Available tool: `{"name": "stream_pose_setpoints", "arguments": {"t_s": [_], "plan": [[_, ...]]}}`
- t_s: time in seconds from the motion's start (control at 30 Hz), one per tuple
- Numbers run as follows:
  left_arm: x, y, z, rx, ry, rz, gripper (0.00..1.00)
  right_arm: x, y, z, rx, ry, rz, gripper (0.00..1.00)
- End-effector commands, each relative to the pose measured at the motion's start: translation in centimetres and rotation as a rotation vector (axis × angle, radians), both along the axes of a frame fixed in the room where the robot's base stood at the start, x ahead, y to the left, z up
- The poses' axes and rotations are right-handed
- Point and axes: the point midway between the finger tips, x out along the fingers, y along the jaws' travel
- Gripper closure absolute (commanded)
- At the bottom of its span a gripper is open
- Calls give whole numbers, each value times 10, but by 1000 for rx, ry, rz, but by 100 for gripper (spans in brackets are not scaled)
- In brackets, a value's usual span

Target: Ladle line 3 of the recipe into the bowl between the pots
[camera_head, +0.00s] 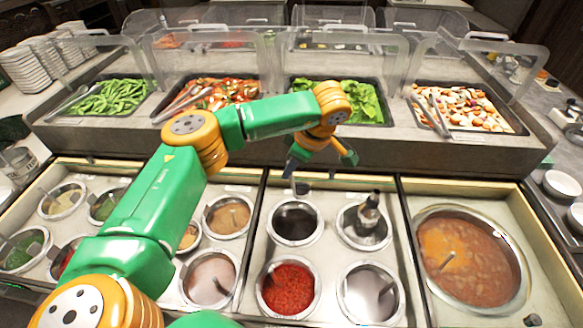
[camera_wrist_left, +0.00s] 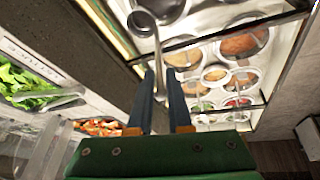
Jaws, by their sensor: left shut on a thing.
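My left gripper (camera_head: 292,166) reaches over the divider behind the sauce wells. It is shut on the handle of a metal ladle; the left wrist view shows the handle between the fingers (camera_wrist_left: 160,98). The ladle's round bowl (camera_wrist_left: 142,23) shows beyond the fingertips, at a dark sauce well (camera_wrist_left: 168,8). In the head view this dark well (camera_head: 297,222) lies just in front of the gripper. A red sauce well (camera_head: 288,288) and a pale well (camera_head: 370,293) sit nearer. I cannot make out a recipe or pick out the serving bowl. My right gripper is not in view.
A well with a dark upright object (camera_head: 368,222) stands right of the dark sauce. A large soup pot (camera_head: 470,258) is farther right. Smaller sauce wells (camera_head: 228,217) lie left, partly behind my arm. Food trays (camera_head: 465,106) under clear guards line the back.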

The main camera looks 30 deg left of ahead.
Motion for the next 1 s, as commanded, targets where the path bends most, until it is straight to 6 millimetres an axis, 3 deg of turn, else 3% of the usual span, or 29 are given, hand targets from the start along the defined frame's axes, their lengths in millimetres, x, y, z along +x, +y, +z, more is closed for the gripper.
{"name": "stream_pose_setpoints", "arguments": {"t_s": [0.33,1.0], "plan": [[-1,0,-36,0,0,0,100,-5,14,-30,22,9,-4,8],[-2,1,-111,0,0,0,100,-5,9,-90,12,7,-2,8]]}}
